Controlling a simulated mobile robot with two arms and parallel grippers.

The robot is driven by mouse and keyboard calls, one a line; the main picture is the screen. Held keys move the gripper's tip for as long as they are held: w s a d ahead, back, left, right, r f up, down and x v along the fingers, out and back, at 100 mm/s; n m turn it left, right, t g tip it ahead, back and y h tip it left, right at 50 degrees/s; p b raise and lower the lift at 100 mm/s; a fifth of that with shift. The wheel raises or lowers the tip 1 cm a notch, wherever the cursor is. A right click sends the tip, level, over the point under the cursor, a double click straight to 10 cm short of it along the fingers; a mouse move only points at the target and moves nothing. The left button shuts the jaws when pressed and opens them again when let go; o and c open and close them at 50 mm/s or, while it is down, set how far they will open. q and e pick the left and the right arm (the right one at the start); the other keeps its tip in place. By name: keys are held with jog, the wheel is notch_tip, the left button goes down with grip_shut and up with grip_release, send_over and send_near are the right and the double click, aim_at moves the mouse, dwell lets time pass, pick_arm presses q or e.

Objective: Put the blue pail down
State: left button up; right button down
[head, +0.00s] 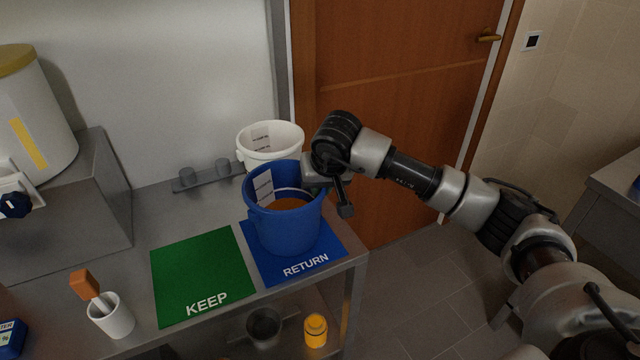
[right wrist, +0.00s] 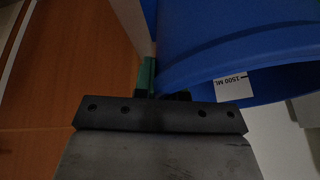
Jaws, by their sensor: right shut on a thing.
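The blue pail (head: 285,228) is upright over the blue RETURN mat (head: 307,265) near the right end of the bench; I cannot tell whether its base touches the mat. It holds some orange-brown liquid and has a white scale inside. My right gripper (head: 318,182) is at the pail's right rim and shut on it; its fingertips are mostly hidden. In the right wrist view the pail (right wrist: 235,40) fills the upper right, with a 1500 ML label. My left gripper is out of view.
The green KEEP mat (head: 200,275) lies bare to the left. A white pail (head: 262,158) stands behind the blue one. A white cup (head: 113,318) with an orange-handled tool is at front left. A dark cup (head: 264,326) and yellow bottle (head: 316,331) sit on the lower shelf.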

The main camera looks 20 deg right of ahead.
jog(key=shift+f, duration=0.15)
jog(key=c, duration=1.2)
grip_release()
jog(key=shift+r, duration=0.2)
jog(key=shift+r, duration=0.2)
jog(key=b+v, duration=0.1)
jog(key=v, duration=1)
jog(key=shift+s+r, duration=0.25)
jog(key=shift+r, duration=0.05)
jog(key=shift+a+f, duration=0.1)
